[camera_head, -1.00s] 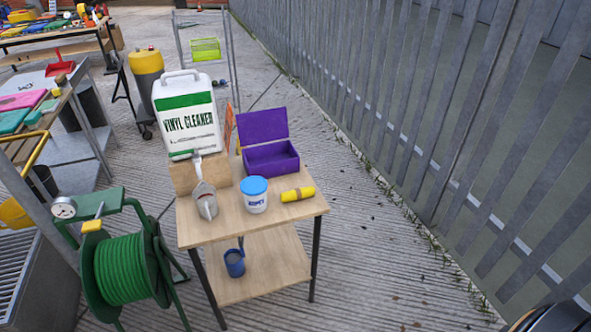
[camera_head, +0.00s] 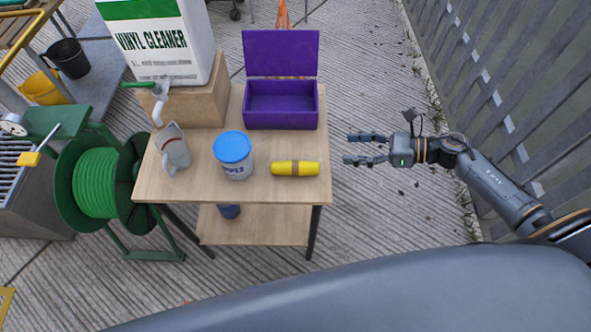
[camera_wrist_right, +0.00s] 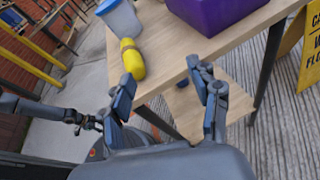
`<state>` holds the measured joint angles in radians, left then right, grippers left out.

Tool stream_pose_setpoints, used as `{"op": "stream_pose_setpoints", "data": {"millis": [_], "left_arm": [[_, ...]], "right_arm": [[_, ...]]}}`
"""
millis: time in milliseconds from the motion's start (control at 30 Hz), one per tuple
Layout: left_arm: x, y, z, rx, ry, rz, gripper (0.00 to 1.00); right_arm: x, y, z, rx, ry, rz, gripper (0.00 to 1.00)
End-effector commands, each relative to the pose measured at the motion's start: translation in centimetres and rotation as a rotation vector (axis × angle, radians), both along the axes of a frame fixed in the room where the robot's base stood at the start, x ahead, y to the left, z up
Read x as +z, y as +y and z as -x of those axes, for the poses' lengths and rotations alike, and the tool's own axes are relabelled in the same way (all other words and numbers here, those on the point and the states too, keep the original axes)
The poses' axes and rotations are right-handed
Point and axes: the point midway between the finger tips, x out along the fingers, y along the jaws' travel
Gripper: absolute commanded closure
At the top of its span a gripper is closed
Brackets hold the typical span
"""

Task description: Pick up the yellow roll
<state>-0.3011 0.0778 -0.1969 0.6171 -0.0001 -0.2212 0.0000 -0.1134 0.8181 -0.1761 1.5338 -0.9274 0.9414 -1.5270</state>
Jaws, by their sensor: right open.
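The yellow roll (camera_head: 282,168) has a brown band round its middle and lies on its side on the small wooden table (camera_head: 200,193), near the right front corner. It also shows in the right wrist view (camera_wrist_right: 131,58), beyond the left finger. My right gripper (camera_head: 352,149) is open and empty, to the right of the table's edge and apart from the roll. In the right wrist view its two fingers (camera_wrist_right: 166,83) stand wide apart before the table edge. A dark jointed part, seemingly my left gripper (camera_wrist_right: 88,121), shows small at the left there; its jaws are unclear.
A white tub with a blue lid (camera_head: 234,160) stands just left of the roll. An open purple box (camera_head: 282,121) is behind it. A grey jug (camera_head: 172,153) and a vinyl cleaner canister (camera_head: 160,50) are further left. A metal fence (camera_head: 510,90) runs along the right.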

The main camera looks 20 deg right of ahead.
Motion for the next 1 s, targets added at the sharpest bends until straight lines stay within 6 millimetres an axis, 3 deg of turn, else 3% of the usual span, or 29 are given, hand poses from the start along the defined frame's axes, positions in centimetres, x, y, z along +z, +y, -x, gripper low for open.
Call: {"op": "stream_pose_setpoints", "data": {"millis": [100,233,600,867,1000], "left_arm": [[-0.6,0.4,0.2,0.000,0.003,-0.006,0.60],[-0.5,0.7,0.3,0.000,0.003,-0.008,0.60],[0.8,0.1,-0.1,-0.005,-0.003,-0.001,0.60],[1.3,-0.2,-0.4,-0.005,-0.006,0.003,0.60],[2.4,-0.2,-0.4,-0.005,-0.007,0.003,0.60]], "right_arm": [[1.4,0.8,1.9,0.211,-0.163,0.150,0.39],[1.9,1.5,2.7,0.306,-0.235,0.209,0.39],[-0.4,7.5,1.0,0.310,-0.240,0.209,0.39],[-1.2,9.3,0.6,0.309,-0.239,0.211,0.39],[-1.7,11.3,0.2,0.308,-0.238,0.208,0.39]]}}
